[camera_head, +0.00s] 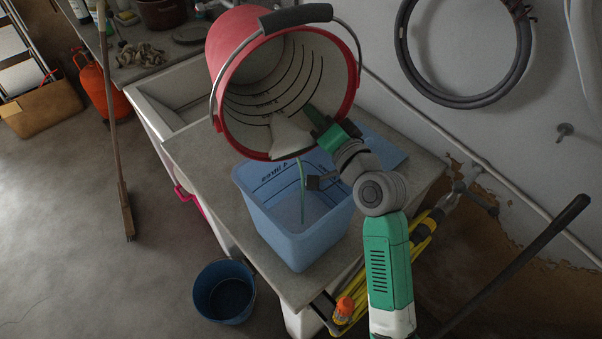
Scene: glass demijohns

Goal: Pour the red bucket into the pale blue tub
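The red bucket (217,62) is tipped on its side in the air, its mouth facing the camera and its lower lip over the pale blue tub (290,245). Dark curved lines mark its pale inside. A whitish patch (289,138) lies inside at the lower lip. A thin pale-green streak (302,190) runs from below the lip down into the tub. The tub stands upright on the grey worktop, with dark markings on its inner wall; its fill level is unclear. My gripper (316,127) is at the bucket's lower right rim, one green finger inside, apparently clamped on it; the other finger is hidden.
The grey worktop (205,165) is narrow, with a sink (175,90) behind left. A dark blue bucket (224,292) stands on the floor below. A broom (118,165) leans at left. A yellow hose (415,240) and a dark pole (520,262) are at right.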

